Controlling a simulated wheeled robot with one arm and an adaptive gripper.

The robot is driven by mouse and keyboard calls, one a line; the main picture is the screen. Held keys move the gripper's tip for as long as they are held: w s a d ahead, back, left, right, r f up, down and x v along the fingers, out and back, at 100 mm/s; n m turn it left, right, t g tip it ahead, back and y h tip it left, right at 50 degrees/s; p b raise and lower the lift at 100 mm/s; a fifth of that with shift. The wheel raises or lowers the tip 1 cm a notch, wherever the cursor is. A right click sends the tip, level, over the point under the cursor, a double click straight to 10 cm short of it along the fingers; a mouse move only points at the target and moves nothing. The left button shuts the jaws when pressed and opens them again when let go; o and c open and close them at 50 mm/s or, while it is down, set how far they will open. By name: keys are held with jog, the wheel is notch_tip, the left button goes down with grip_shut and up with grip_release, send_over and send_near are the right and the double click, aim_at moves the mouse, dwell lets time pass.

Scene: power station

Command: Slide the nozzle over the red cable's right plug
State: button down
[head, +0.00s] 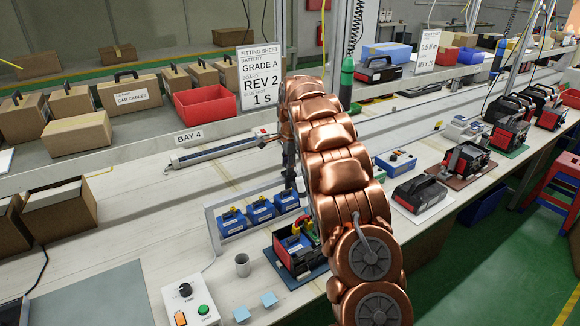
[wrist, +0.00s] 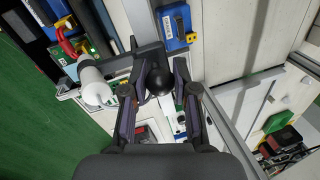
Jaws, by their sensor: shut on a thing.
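My gripper (head: 289,178) hangs above the row of blue boxes. In the wrist view my gripper (wrist: 160,92) is shut on a dark piece with a round black end (wrist: 159,80). I cannot tell whether this piece is the nozzle. A white cylinder (wrist: 93,86) shows left of the fingers; whether it joins the held piece is unclear. The red cable (wrist: 66,40) curves over the battery unit at the wrist view's upper left. In the head view the battery unit (head: 290,255) sits below my gripper, with red, yellow and green parts on top. The right plug is not clearly visible.
A grey mat (head: 110,298) lies clear.

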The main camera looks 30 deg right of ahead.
aim_at(291, 183)
jog(key=c, duration=0.9)
grip_release()
jog(key=r, duration=0.4)
jog(key=s+r, duration=0.1)
jog(key=r, duration=0.2)
jog(key=s+r, duration=0.1)
jog(key=r, duration=0.3)
jog(key=shift+s+a+r, duration=0.1)
jog(key=shift+a+r, duration=0.1)
jog(key=shift+r, duration=0.15)
